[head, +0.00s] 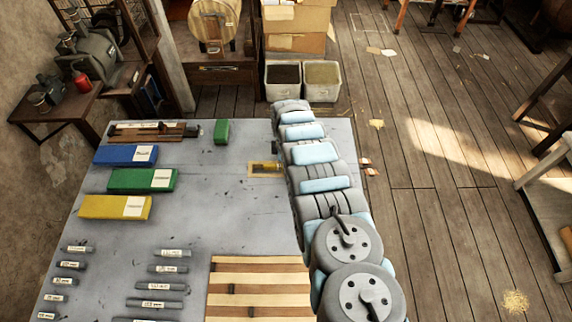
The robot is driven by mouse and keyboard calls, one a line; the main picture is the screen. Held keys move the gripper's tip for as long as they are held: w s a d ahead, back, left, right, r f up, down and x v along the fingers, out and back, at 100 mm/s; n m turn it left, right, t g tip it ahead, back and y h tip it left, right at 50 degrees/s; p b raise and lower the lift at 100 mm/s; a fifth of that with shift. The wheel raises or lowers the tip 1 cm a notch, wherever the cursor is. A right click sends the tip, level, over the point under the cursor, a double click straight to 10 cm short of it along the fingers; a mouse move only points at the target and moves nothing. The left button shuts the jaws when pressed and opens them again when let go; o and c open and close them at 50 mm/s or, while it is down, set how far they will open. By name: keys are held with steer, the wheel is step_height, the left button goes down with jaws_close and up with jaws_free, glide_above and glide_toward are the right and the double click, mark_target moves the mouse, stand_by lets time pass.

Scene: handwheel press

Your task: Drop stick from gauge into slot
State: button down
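A long, low brown and dark fixture (150,132), which looks like the gauge, lies at the far left of the grey table. A thin pale strip with dark marks runs along its back; I cannot tell whether a stick rests in it. Several short grey sticks (159,286) with white labels lie in two columns at the front left. I cannot tell for sure which thing is the slot. A pale wooden slatted board (258,262) with dark gaps lies at the front middle. My arm stretches along the table's right side; my gripper is not visible, hidden beyond or under the arm.
Blue (125,155), green (142,180) and yellow (115,206) labelled blocks lie at the table's left. A small green block (221,131) is at the back. The grey table's (225,215) middle is clear.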

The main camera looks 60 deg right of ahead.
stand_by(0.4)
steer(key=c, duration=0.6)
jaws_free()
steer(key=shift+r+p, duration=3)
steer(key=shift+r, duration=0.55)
